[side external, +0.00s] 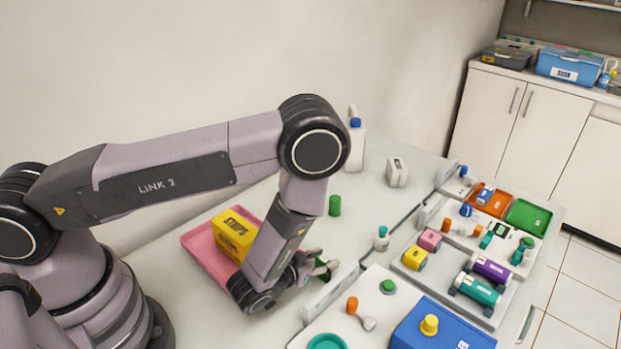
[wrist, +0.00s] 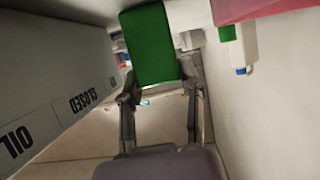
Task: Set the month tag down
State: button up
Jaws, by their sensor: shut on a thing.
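The month tag appears to be the green block (wrist: 150,45) between my fingers in the wrist view. It is a plain green slab, with no writing visible on this face. My gripper (wrist: 160,92) is shut on it. In the side view my gripper (side external: 318,264) is low over the pale table, right of the pink tray, and only a bit of green shows between its fingers. I cannot tell whether the tag touches the table.
A yellow box (side external: 233,235) stands in the pink tray (side external: 197,247). A green cylinder (side external: 335,205) and a white bottle (side external: 356,150) stand farther back. White trays with coloured parts fill the right side, and a blue tray (side external: 440,330) is at front right. Bare table lies behind my gripper.

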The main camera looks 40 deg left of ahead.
jog(key=o, duration=1)
jog(key=shift+f, duration=0.1)
